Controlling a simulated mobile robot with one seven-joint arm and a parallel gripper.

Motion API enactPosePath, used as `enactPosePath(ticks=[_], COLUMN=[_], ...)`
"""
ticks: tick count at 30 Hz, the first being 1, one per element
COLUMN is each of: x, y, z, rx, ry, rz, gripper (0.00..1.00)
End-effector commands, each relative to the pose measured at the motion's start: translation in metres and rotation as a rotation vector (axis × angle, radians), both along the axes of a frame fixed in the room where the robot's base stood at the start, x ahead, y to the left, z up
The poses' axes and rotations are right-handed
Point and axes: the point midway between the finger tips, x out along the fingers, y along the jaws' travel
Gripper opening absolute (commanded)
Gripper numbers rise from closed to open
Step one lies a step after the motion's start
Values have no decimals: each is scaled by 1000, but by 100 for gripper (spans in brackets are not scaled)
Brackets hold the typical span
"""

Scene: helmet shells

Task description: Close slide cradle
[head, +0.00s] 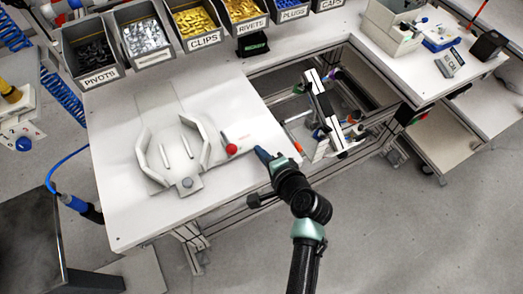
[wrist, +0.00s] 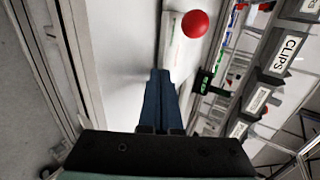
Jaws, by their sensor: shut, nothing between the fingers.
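The slide cradle (head: 205,140) is a pale fixture on the white bench, with two raised angled side walls and two short bars between them. A red ball knob (head: 231,149) sits just right of its right wall, beside a pale block (head: 238,136). In the wrist view the red knob (wrist: 195,24) is beyond and right of the fingertips, apart from them. My gripper (head: 262,155) is at the bench's right edge, right of the knob. Its blue fingers (wrist: 159,73) are together and empty. The cradle's walls cannot be made out in the wrist view.
Labelled bins (head: 145,40) line the bench's back edge. An open frame (head: 325,115) with tools and parts lies right of the bench (head: 115,205). A side table (head: 425,60) stands at the back right. The bench front is clear.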

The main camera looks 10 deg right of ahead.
Motion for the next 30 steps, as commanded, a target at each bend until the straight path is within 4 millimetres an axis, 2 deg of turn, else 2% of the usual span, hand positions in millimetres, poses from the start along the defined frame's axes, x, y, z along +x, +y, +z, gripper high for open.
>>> enactPosePath(ticks=[8,11,24,30], x=[1,9,107,135], y=[0,3,35,44], z=[0,-2,-4,-3], rx=[0,0,-2,0], ry=[0,0,-5,-2], rz=[0,2,3,1], gripper=[0,0,0,0])
